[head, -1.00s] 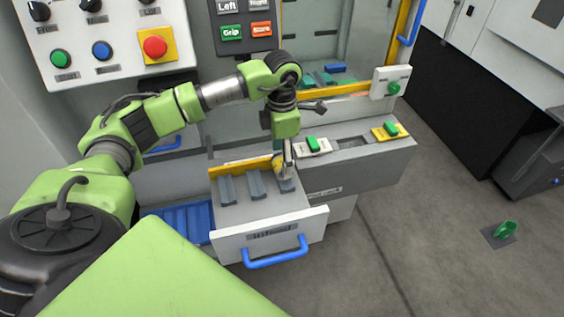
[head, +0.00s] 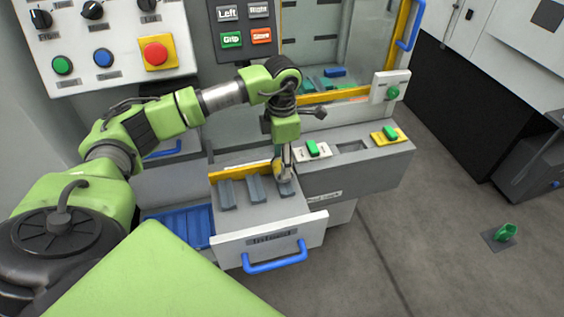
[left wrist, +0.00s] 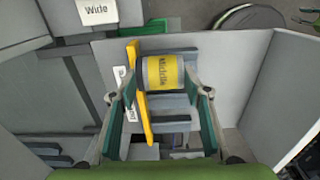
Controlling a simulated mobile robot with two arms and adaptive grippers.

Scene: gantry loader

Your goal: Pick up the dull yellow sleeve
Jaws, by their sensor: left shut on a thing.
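The dull yellow sleeve (left wrist: 165,74) has grey ends and reads "Middle". It lies across the left wrist view between the two fingers of my left gripper (left wrist: 163,80), which is shut on it. In the head view my left gripper (head: 284,172) points down over the rightmost grey cradle (head: 286,188) in the open drawer (head: 270,232). There the fingers mostly hide the sleeve, and I cannot tell whether it still touches the cradle. My right gripper is in neither view.
The drawer has a blue handle (head: 275,257), a yellow rear strip (head: 240,170) and two other grey cradles, seemingly empty. A blue tray (head: 180,226) lies left of it. Green switches (head: 313,148) sit on the ledge behind. Floor at right is mostly clear.

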